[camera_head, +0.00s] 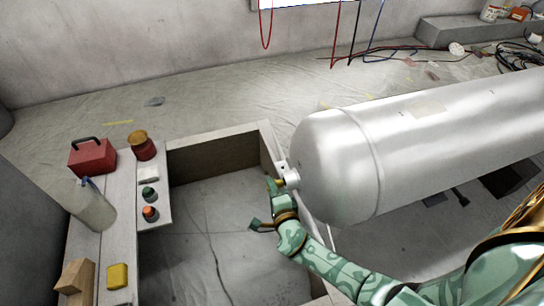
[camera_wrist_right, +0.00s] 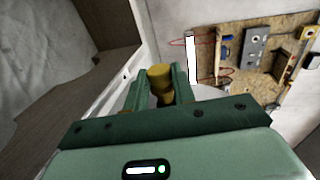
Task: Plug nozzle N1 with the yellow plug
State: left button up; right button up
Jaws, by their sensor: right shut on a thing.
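The big grey-white tank (camera_head: 335,165) lies across the right of the head view. A short metallic nozzle (camera_head: 291,178) sticks out of its left end; I cannot read a label on it. My right gripper (camera_head: 274,187) is at the nozzle's left side, shut on the yellow plug (camera_head: 279,183). In the wrist view, the yellow plug (camera_wrist_right: 160,82) sits between the two green fingers of the right gripper (camera_wrist_right: 158,90). The plug is at the nozzle's mouth, but I cannot tell whether it is inside or just in front. My left gripper is not in view.
A green-topped plug (camera_head: 149,193) and an orange-topped plug (camera_head: 150,213) stand on the bench (camera_head: 120,200). The recessed floor (camera_head: 205,230) is mostly clear.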

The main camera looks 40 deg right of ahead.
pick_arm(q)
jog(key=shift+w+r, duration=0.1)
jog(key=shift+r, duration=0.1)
pick_arm(e)
jog(key=shift+s+d, duration=0.2)
jog(key=shift+d, duration=0.35)
jog(key=shift+s+d, duration=0.15)
jog(key=shift+d, duration=0.4)
jog(key=o, duration=1.1)
jog(key=shift+s+a+r+p, duration=0.2)
jog(key=shift+s+p, duration=0.2)
jog(key=shift+p, duration=0.15)
pick_arm(q)
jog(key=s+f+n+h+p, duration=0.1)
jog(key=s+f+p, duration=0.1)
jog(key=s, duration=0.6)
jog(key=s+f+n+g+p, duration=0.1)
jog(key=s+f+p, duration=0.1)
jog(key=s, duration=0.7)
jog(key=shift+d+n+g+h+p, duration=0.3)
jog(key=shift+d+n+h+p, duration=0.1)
jog(key=shift+p, duration=0.45)
pick_arm(e)
jog(key=v, duration=1.5)
jog(key=shift+s, duration=0.2)
